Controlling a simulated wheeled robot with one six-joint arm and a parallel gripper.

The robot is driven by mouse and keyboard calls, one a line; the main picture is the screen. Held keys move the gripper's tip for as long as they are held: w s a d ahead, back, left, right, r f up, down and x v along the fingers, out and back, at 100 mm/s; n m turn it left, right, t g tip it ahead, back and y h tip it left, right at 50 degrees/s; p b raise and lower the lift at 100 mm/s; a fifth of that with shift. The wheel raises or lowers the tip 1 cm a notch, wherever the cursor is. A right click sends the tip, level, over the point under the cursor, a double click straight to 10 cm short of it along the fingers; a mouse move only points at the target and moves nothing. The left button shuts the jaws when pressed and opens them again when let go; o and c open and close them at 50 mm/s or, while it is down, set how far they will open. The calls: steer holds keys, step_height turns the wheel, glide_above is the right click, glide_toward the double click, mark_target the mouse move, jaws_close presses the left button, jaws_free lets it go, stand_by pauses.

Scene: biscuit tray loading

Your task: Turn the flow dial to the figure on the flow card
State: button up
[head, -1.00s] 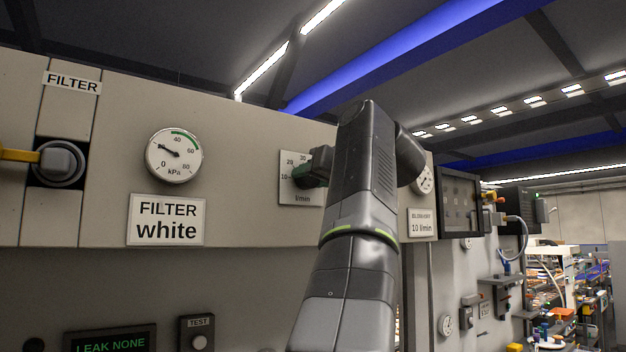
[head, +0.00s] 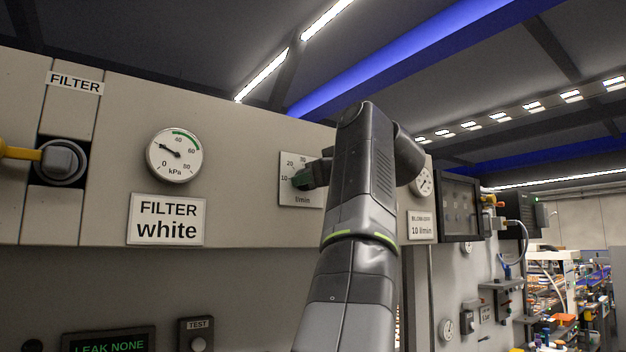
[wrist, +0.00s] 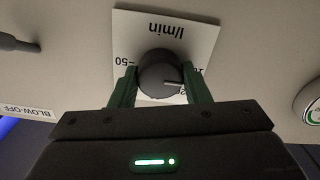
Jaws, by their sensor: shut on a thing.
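The flow dial (wrist: 158,75) is a dark round knob on a white scale plate (wrist: 190,35) marked l/min, upside down in the wrist view. My gripper (wrist: 160,88) has its green fingers shut on the dial, one on each side. The dial's pale pointer line points right in the wrist view, towards the low figures near 10; the exact reading is hard to tell. In the head view the plate (head: 290,200) shows 10 and 20, and my gripper (head: 304,179) covers most of the dial. The flow card (head: 422,227) reads 10 l/min.
A kPa gauge (head: 175,155) and a "FILTER white" card (head: 166,220) are on the panel to the left. A yellow-handled valve (head: 62,161) is at the far left. Another gauge (head: 423,181) sits above the flow card, close to my arm.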

steer(key=o, duration=1)
steer(key=shift+c, duration=0.2)
steer(key=shift+d, duration=0.1)
steer(key=b+v, duration=0.2)
steer(key=v, duration=1.1)
steer(key=shift+s+d+b, duration=0.2)
steer(key=shift+s+b, duration=0.15)
steer(key=p+x, duration=0.2)
steer(key=x, duration=1.1)
steer(key=shift+w+a+p, duration=0.2)
steer(key=shift+w+p, duration=0.05)
steer(key=shift+p, duration=0.05)
